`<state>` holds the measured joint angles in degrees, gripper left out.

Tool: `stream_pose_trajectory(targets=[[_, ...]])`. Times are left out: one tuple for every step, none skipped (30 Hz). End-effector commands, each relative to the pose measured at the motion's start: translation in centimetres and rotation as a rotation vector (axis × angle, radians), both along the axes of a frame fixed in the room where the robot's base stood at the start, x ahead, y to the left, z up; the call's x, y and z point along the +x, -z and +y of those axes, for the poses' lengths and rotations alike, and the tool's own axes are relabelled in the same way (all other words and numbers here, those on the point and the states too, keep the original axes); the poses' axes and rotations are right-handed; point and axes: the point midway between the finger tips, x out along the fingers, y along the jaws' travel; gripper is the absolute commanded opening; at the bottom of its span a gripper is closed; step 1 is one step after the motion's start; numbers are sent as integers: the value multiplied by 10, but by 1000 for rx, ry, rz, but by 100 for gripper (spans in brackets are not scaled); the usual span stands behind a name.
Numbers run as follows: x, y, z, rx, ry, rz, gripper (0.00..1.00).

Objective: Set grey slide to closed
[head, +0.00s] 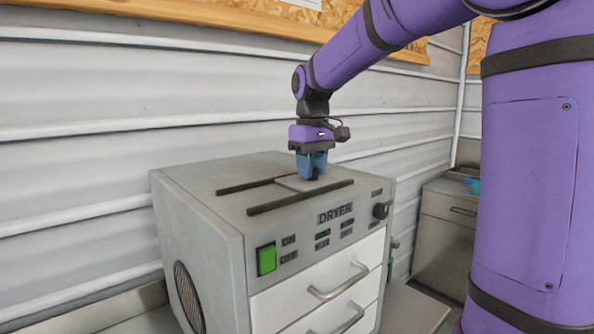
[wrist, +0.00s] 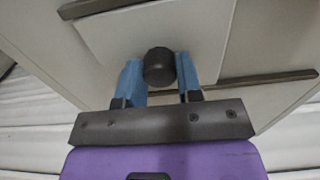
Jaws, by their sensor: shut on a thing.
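The grey slide (head: 290,184) is a flat plate lying between two dark rails on top of the dryer (head: 205,205). It sits toward the right part of the rails in the head view. It also shows as a pale plate in the wrist view (wrist: 110,38). A round black knob (wrist: 159,67) stands on it. My gripper (head: 312,176) points down over the slide, its blue fingers shut on the knob, one on each side in the wrist view. The fingers partly hide the knob in the head view. No opening shows beside or under the plate.
The front rail (head: 300,197) and back rail (head: 245,186) border the slide. The dryer front has a green switch (head: 266,259), a black dial (head: 380,211) and drawers with handles (head: 338,281). A corrugated wall (head: 80,150) stands behind. The dryer top left of the slide is bare.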

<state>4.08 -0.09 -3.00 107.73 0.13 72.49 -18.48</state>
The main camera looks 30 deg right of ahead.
Motion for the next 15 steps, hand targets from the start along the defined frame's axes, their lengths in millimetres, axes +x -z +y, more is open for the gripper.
stream_pose_trajectory(targets=[[1,-1,-3,-3,2,-4,0],[1,-1,-4,-3,2,-4,0],[1,-1,-4,-3,3,-4,0],[1,-1,-4,-4,3,-4,0],[1,-1,-4,-4,3,-4,0],[1,-1,-4,-4,4,-5,0],[1,-1,-4,-4,4,-5,0],[1,-1,-4,-5,4,-5,0],[1,-1,-4,-5,5,-5,42],[1,-1,-4,-5,5,-5,49],[1,-1,-4,-5,4,-5,56],[1,-1,-4,-4,4,-5,59],[1,-1,-4,-4,4,-4,59],[1,-1,-3,-4,4,-4,59],[1,-1,-3,-3,3,-4,59]])
